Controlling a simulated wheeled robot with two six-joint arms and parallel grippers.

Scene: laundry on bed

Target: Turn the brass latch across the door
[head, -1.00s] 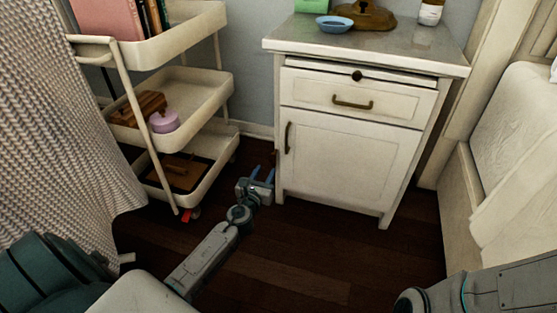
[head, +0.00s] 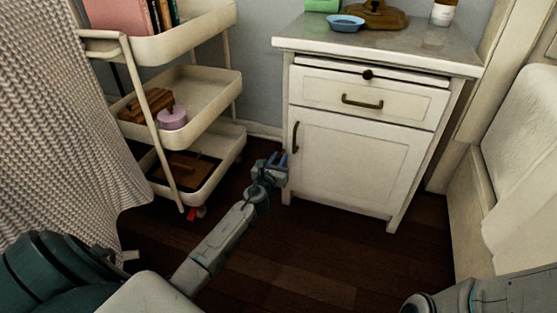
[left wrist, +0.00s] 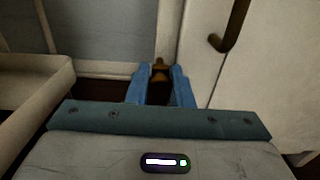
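The white cabinet door (head: 355,165) is shut, with a dark curved handle (head: 295,137) at its left edge. The brass latch (left wrist: 158,70) shows in the left wrist view at the cabinet's left edge, low beside the door. My left gripper (head: 277,160) is at that edge, below the handle. In the left wrist view my left gripper (left wrist: 160,75) has its blue fingers apart, with the latch showing between the fingertips. I cannot tell whether they touch it. The latch is not clear in the head view. My right gripper is outside the frames.
A cream trolley (head: 215,95) stands left of the cabinet, close to my left arm. A drawer (head: 365,97) is above the door. A blue bowl (head: 345,22) and other items sit on the top. The dark floor (head: 330,250) in front is clear.

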